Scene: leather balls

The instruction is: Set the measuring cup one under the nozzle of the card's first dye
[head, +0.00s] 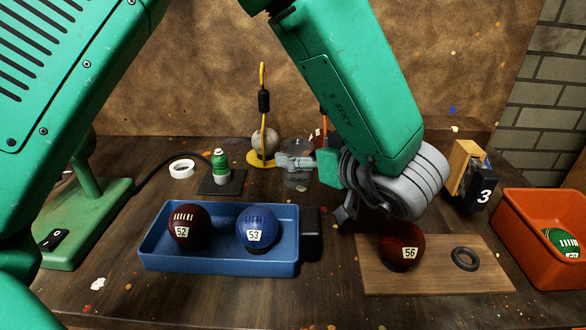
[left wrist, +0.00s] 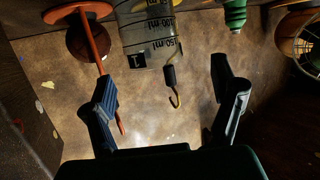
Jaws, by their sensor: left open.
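The measuring cup one (head: 297,181) is a clear cup behind my left gripper in the head view, partly covered by a finger. The left wrist view shows the cup (left wrist: 150,40) upside down, with ml marks and a small dark label. My left gripper (head: 318,186) is open. In the left wrist view its fingers (left wrist: 168,88) are spread and the cup is ahead between them, with no grip visible. A yellow hooked stand (head: 262,100) is left of the cup. An orange stand (left wrist: 96,55) is beside the cup. No dye card is recognisable. My right gripper is not in view.
A blue tray (head: 205,265) holds balls 52 and 53. Ball 56 (head: 402,258) and a black ring (head: 465,258) lie on a wooden board (head: 440,281). A green bottle (head: 220,168), a block marked 3 (head: 482,192) and an orange bin (head: 550,277) stand around.

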